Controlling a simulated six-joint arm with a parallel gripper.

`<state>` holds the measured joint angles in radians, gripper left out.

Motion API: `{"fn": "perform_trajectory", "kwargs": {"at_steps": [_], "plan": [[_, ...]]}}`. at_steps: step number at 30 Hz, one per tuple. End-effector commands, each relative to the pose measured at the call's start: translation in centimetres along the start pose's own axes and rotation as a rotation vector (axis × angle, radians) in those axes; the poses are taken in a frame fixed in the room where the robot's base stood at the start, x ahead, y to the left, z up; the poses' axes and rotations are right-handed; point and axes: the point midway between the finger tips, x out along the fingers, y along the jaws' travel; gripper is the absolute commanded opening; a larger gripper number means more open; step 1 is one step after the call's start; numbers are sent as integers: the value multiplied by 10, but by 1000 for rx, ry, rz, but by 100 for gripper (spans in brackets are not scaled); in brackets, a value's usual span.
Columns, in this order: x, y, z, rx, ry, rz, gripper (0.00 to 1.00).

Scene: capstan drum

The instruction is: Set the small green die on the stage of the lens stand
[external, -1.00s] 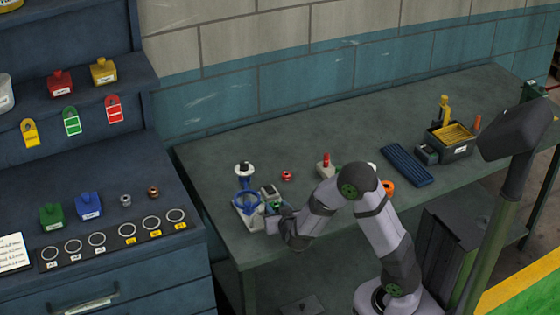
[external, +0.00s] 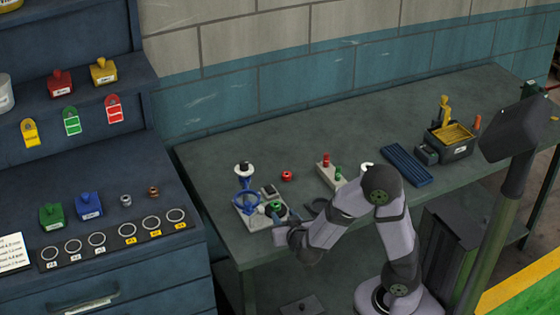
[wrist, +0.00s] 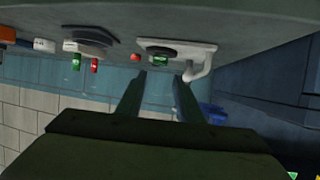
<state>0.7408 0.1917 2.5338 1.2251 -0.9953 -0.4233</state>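The small green die (external: 276,206) sits at the right front of the lens stand (external: 240,211), which has a pale base and a blue ring. In the wrist view the green die (wrist: 160,59) appears to rest on a dark round stage on the pale base (wrist: 205,52), beside a white curved post. My gripper (external: 281,222) is just in front of the die in the external view. In the wrist view the two fingers of my gripper (wrist: 160,77) are apart with nothing between them, and the die lies beyond the tips. Exact contact under the die is too small to tell.
A small red piece (external: 287,175) lies behind the stand. A pale block (external: 330,172) with red and green pieces stands to its right. A blue ribbed mat (external: 408,165) and a dark bin (external: 450,139) are farther right. The bench's back is clear.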

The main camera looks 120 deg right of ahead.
Motion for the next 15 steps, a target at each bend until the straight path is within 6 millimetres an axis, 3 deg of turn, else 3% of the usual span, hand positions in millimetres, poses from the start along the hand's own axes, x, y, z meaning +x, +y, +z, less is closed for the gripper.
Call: {"fn": "perform_trajectory", "kwargs": {"at_steps": [15], "plan": [[-25,0,1,0,0,1,33]]}}
